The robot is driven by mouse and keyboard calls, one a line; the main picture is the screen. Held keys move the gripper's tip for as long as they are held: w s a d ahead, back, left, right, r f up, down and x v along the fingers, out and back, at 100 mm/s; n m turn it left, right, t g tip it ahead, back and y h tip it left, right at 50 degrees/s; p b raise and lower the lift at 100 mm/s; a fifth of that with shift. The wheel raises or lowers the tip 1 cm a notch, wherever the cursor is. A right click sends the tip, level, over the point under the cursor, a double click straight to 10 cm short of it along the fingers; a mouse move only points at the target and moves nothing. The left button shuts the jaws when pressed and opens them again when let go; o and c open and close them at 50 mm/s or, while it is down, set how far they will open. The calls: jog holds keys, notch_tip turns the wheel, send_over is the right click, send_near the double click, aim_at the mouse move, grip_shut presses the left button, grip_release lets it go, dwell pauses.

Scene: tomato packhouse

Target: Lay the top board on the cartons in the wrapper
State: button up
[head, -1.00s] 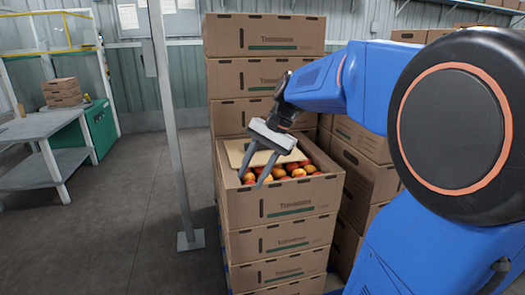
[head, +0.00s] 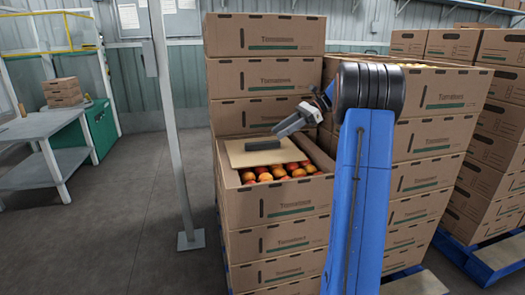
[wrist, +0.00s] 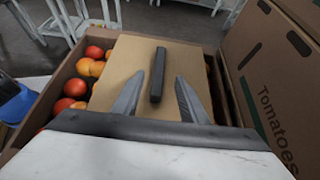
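A tan board (head: 242,159) with a dark raised bar (head: 264,146) on its face lies over part of an open carton of tomatoes (head: 280,204). In the wrist view the board (wrist: 125,60) sits in the carton with its bar (wrist: 157,75) upright in the picture. My gripper (head: 280,130) is above and behind the bar in the head view. Its two fingers are spread and empty; in the wrist view my gripper (wrist: 160,77) has one finger on each side of the bar, apart from it. I cannot tell which stack is in the wrapper.
Tall carton stacks (head: 262,75) stand behind, and another loaded stack (head: 435,125) stands to the right. A grey post (head: 172,120) stands left of the open carton. A grey table (head: 40,128) is at far left, with free floor (head: 120,230) between.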

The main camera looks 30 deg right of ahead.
aim_at(265, 142)
jog(key=shift+w+d, duration=0.1)
jog(key=shift+d, duration=0.15)
jog(key=shift+a+f, duration=0.15)
jog(key=shift+a, duration=0.05)
jog(key=shift+x, duration=3.4)
jog(key=shift+a, duration=0.1)
jog(key=shift+c, duration=0.3)
grip_shut()
